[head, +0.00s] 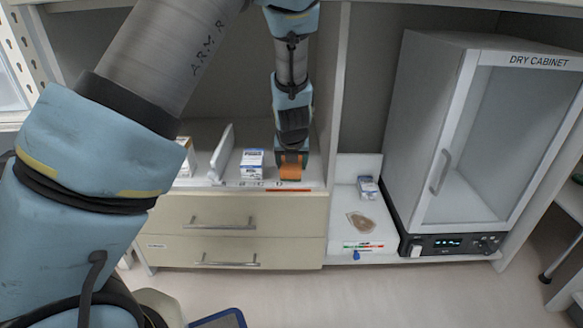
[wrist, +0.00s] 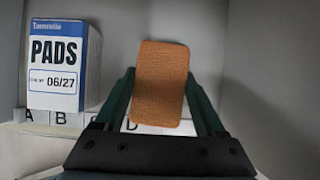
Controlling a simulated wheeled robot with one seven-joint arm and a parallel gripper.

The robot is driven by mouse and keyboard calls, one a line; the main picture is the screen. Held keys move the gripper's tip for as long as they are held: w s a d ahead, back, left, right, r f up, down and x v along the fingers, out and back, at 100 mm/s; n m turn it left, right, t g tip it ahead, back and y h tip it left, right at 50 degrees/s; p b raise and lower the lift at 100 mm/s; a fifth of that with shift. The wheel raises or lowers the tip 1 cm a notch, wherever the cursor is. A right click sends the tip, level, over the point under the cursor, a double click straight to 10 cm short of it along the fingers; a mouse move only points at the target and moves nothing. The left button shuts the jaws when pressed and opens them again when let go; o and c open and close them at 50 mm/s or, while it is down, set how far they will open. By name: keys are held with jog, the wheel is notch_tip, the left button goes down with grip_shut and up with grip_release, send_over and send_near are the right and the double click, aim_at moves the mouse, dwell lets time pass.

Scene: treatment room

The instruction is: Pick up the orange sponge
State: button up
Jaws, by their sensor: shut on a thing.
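The orange sponge (wrist: 160,85) is between the two fingers of my gripper (wrist: 160,100) in the wrist view, slightly tilted. My gripper is shut on it, one dark green finger along each side. In the head view the sponge (head: 291,168) shows at the end of my arm, below the gripper (head: 291,157), over the shelf (head: 215,180) above the drawers. Its lower edge is near the shelf; I cannot tell whether it touches.
A PADS box (wrist: 62,65) stands to the left of the sponge, also visible in the head view (head: 252,164). An upright white divider (head: 222,153) is further left. A wall panel (head: 334,110) is close on the right, with a dry cabinet (head: 480,140) beyond.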

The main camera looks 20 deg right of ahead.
notch_tip(320, 180, up, 10)
jog(key=p, duration=0.6)
jog(key=o, duration=0.7)
jog(key=c, duration=0.6)
jog(key=shift+s, duration=0.1)
